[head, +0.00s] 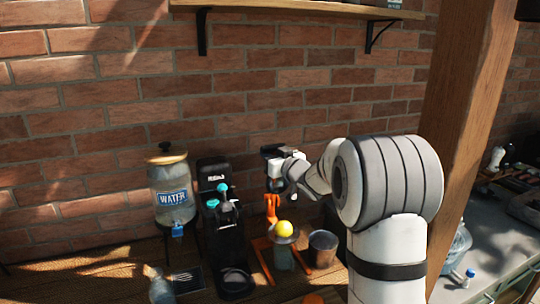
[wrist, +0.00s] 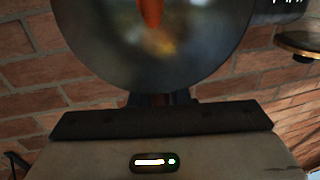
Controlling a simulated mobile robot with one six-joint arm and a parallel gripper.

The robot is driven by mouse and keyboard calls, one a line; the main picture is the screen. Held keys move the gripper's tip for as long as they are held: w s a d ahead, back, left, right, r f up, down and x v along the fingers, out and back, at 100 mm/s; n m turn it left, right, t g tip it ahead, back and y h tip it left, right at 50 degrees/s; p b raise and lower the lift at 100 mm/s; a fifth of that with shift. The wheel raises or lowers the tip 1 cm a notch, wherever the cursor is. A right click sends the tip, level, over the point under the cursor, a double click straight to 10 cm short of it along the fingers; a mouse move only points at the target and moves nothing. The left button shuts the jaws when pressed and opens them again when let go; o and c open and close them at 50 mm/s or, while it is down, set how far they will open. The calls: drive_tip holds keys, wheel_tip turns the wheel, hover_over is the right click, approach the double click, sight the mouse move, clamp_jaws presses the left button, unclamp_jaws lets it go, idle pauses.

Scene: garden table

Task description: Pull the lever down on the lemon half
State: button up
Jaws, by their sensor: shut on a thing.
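The lemon half (head: 284,228) shows as a yellow dome on the juicer in the head view, above a clear glass (head: 283,258). The orange juicer frame (head: 263,262) stands on the wooden table, and an orange upper part, apparently its lever (head: 271,207), rises behind the lemon. My gripper (head: 273,184) is above and slightly left of the lemon, shut on what looks like the lever; the grip itself is hard to make out. In the wrist view a round, shiny dark metal part (wrist: 150,60) with an orange strip fills the upper middle and hides the fingertips.
Left of the juicer stand a black machine (head: 222,235) with teal parts and a water dispenser (head: 172,200). A dark metal cup (head: 322,246) is close on the right. A wooden post (head: 465,110) rises further right, and a shelf (head: 300,9) hangs above.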

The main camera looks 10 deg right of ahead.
clamp_jaws()
drive_tip(key=shift+s+f, duration=0.1)
